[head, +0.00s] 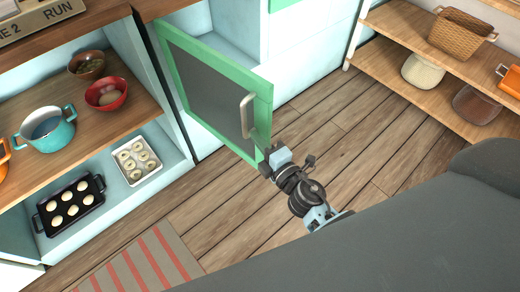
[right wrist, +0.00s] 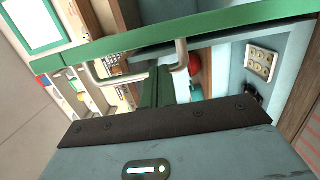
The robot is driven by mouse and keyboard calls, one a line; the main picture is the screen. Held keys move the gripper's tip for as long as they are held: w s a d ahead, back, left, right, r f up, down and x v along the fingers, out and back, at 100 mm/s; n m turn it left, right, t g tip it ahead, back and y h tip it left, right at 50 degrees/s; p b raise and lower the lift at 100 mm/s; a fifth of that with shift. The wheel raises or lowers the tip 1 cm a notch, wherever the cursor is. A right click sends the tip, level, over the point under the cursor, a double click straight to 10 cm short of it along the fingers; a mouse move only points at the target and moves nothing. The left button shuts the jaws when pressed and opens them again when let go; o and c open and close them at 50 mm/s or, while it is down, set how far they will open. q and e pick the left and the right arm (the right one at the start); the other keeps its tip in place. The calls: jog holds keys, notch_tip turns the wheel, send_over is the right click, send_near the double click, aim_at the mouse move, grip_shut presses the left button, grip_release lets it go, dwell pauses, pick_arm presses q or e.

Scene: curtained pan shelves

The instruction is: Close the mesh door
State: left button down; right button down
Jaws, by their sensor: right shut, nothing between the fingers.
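The mesh door (head: 205,90) has a green frame and a dark mesh panel, and it stands swung open from the light-blue cabinet in the head view. Its metal bar handle (head: 247,115) is on the outer face near the free edge. My right gripper (head: 268,163) is shut and empty at the lower free corner of the door, just below the handle; whether it touches the frame I cannot tell. In the right wrist view the door's green frame (right wrist: 215,30) and handle (right wrist: 130,75) show close in front of the gripper. My left gripper is not in view.
Left of the door, open shelves hold a teal pot (head: 46,130), a red bowl (head: 106,94), a muffin pan (head: 70,203) and a tray of rings (head: 137,161). A striped rug (head: 140,262) lies in front. Wooden shelves (head: 400,75) stand at right. Wood floor (head: 335,130) is clear between.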

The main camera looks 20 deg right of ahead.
jog(key=shift+w+d, duration=0.25)
jog(key=shift+d, duration=0.2)
jog(key=shift+w+d, duration=0.2)
jog(key=shift+d, duration=0.25)
jog(key=shift+d, duration=0.1)
